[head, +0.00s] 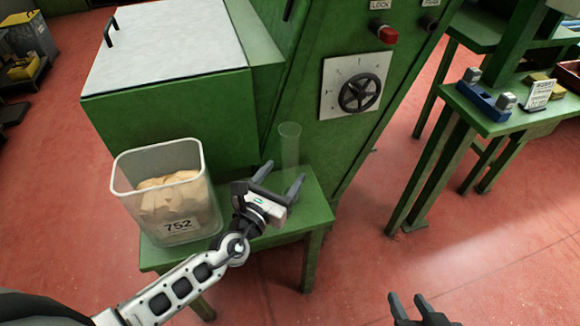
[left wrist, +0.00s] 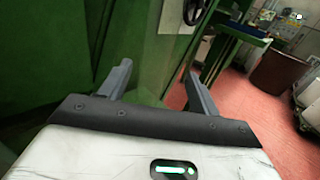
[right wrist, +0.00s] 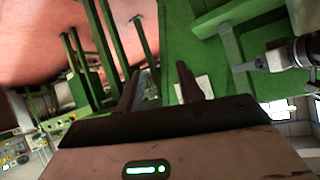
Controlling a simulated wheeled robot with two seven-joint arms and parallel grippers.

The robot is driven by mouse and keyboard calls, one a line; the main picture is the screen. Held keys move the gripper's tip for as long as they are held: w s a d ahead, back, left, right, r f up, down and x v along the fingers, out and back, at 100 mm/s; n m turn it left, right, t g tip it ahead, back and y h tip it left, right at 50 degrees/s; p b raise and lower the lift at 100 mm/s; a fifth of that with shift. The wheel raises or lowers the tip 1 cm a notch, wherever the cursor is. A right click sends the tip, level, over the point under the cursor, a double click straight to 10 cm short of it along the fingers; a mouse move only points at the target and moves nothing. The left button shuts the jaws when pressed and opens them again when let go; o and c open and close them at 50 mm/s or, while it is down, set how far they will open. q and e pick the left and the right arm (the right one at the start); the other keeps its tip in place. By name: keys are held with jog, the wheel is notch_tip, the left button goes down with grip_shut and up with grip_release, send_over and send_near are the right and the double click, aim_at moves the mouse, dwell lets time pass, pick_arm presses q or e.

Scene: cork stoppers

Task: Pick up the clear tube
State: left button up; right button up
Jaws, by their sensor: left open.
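The clear tube (head: 290,143) stands upright on the small green table, faint and see-through against the green machine. My left gripper (head: 281,176) is open, with its fingers close to the tube's lower part. I cannot tell whether they touch it. In the left wrist view a pale see-through band (left wrist: 168,45), seemingly the tube, shows beyond and between the open fingers (left wrist: 160,80). My right gripper (head: 408,297) is open and empty at the bottom right of the head view; its spread fingers also show in the right wrist view (right wrist: 158,85).
A clear bin (head: 128,215) of cork stoppers labelled 752 stands on the small green table (head: 318,200), left of my left gripper. The green machine (head: 210,120) with a handwheel (head: 360,93) rises behind. A green workbench (head: 500,125) stands at right. The red floor at lower right is clear.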

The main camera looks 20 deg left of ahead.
aim_at(286, 168)
pick_arm(q)
jog(key=w, duration=0.4)
jog(key=shift+w+f, duration=0.2)
jog(key=shift+f, duration=0.05)
jog(key=shift+w+d, duration=0.15)
jog(key=shift+w, duration=0.4)
jog(key=c, duration=1.1)
